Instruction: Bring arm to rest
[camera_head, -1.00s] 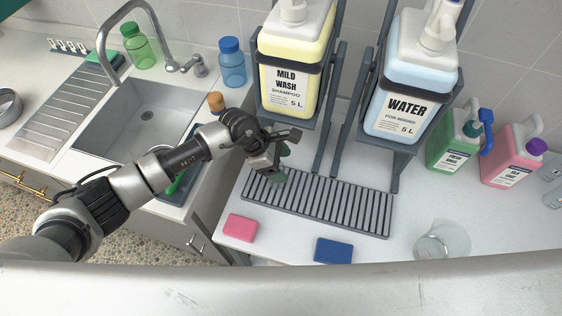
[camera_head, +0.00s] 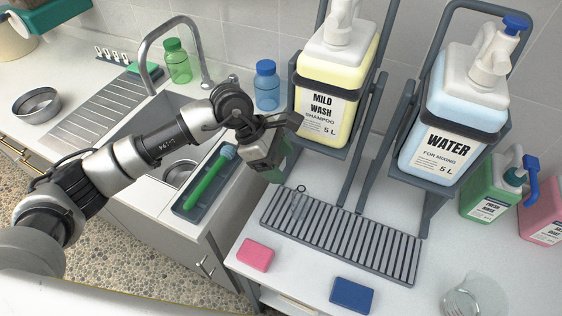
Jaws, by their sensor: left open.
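My left arm comes in from the left and reaches across the sink. Its gripper (camera_head: 279,160) is open, in front of the shampoo jug (camera_head: 322,105) and above the back left part of the slotted drain grate (camera_head: 345,240). Dull green parts show at its fingers; I cannot tell whether they are pads. A small clear object with a dark ring on top (camera_head: 299,204) stands on the grate, just below and right of the gripper, apart from it. My right gripper is not in view.
A water jug (camera_head: 449,130) stands in a rack at right. A pink sponge (camera_head: 255,255) and blue sponge (camera_head: 352,294) lie at the front. A green brush (camera_head: 203,187) lies in a tray beside the sink. A blue bottle (camera_head: 267,88) stands behind the arm. A glass beaker (camera_head: 474,298) is at lower right.

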